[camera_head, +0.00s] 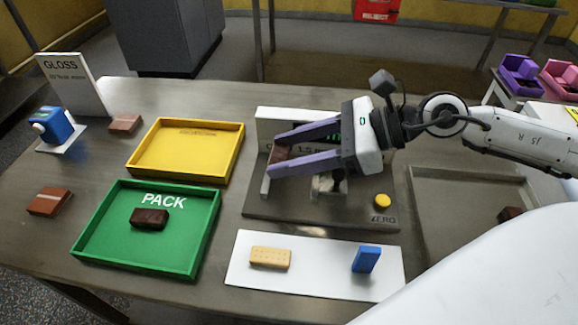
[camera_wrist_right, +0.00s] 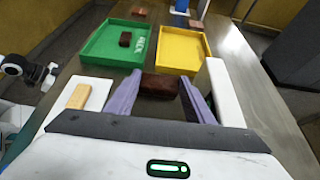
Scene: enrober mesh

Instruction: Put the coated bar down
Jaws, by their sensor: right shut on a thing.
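My right gripper (camera_head: 277,157) is shut on a dark brown coated bar (camera_head: 279,153), held between its purple fingertips over the left part of the scale (camera_head: 290,207). The bar also shows between the fingers in the right wrist view (camera_wrist_right: 160,85). I cannot tell whether it touches anything below. The green PACK tray (camera_head: 107,193) holds another dark bar (camera_head: 149,218). The yellow tray (camera_head: 237,160) behind it looks empty; its label is unreadable. My left gripper is not in view.
The scale has a yellow ZERO button (camera_head: 382,200); the arm partly covers its display. A white mat (camera_head: 320,283) holds a pale biscuit (camera_head: 270,257) and a blue block (camera_head: 366,259). A grey tray (camera_head: 470,174) with a dark bar (camera_head: 510,213) is at right. A GLOSS sign (camera_head: 72,85) stands at left.

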